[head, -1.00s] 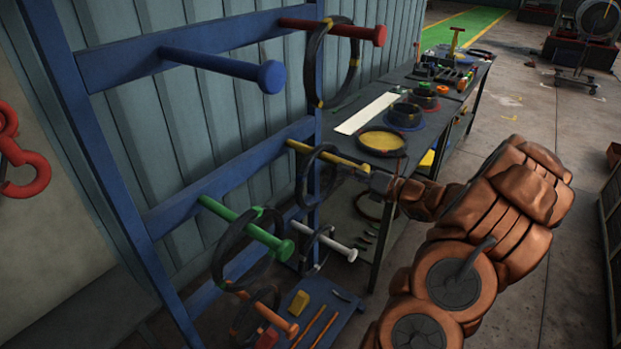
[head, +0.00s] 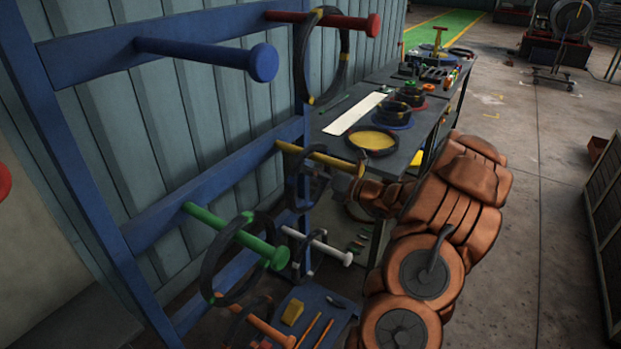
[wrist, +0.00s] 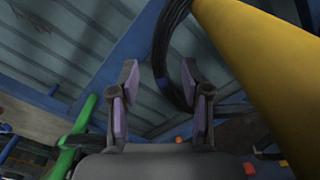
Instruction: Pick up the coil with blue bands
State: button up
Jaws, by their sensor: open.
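My gripper (wrist: 159,76) is open in the wrist view, its two fingers apart and holding nothing. A black coil (wrist: 166,45) hangs just ahead, around the thick yellow peg (wrist: 250,62). Its strand runs down between the fingertips, nearer to and partly behind the right finger. I cannot tell if they touch. In the head view this coil (head: 292,185) hangs on the yellow peg (head: 325,157) of the blue rack, with my gripper near the peg's end, mostly hidden. Its band colour is too small to make out, and I see no clear blue bands on any coil.
Other coils hang on the red peg (head: 345,22), green peg (head: 235,237) and white peg (head: 325,245); the blue peg (head: 205,55) is bare. A workbench (head: 340,115) with coils and tools stands behind the rack.

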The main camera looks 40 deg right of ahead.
aim_at(300, 169)
jog(key=shift+p+x, duration=0.65)
jog(key=shift+x, duration=2.25)
jog(key=shift+c, duration=0.5)
